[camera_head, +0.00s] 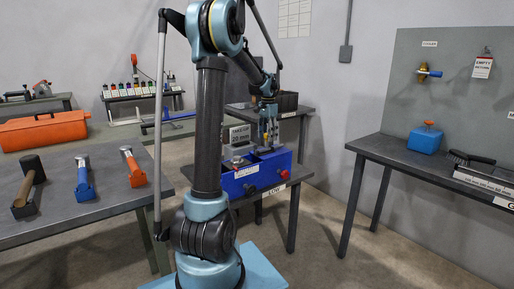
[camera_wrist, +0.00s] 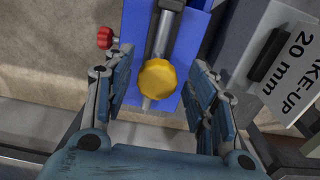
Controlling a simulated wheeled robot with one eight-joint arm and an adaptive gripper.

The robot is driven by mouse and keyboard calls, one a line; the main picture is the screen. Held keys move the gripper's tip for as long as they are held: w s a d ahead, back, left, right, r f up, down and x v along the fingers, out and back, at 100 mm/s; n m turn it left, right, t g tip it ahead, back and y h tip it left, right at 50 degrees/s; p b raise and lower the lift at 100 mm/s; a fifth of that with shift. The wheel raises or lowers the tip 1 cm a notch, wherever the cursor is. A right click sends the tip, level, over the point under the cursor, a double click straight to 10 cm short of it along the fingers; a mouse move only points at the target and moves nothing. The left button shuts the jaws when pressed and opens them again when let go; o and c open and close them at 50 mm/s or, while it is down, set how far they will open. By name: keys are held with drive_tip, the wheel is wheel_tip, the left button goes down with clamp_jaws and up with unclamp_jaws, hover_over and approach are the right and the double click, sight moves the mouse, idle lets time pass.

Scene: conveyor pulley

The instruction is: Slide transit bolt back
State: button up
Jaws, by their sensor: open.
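In the wrist view a yellow knob (camera_wrist: 158,79) sits at the end of a grey rod (camera_wrist: 165,35), which looks like the transit bolt, on a blue housing (camera_wrist: 133,22). My gripper (camera_wrist: 161,58) is open, with one finger left and one right of the knob. A gap shows on both sides, and I cannot tell their height difference. In the head view my gripper (camera_head: 268,132) is over the blue unit (camera_head: 266,174) on a small table. The yellow knob cannot be made out there.
A red knob (camera_wrist: 105,37) is near the left finger. A grey block with a "MAKE-UP 20 mm" label (camera_wrist: 295,60) stands close on the right.

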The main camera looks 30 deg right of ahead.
drive_tip(key=shift+r, duration=3.45)
drive_tip(key=shift+s, duration=0.1)
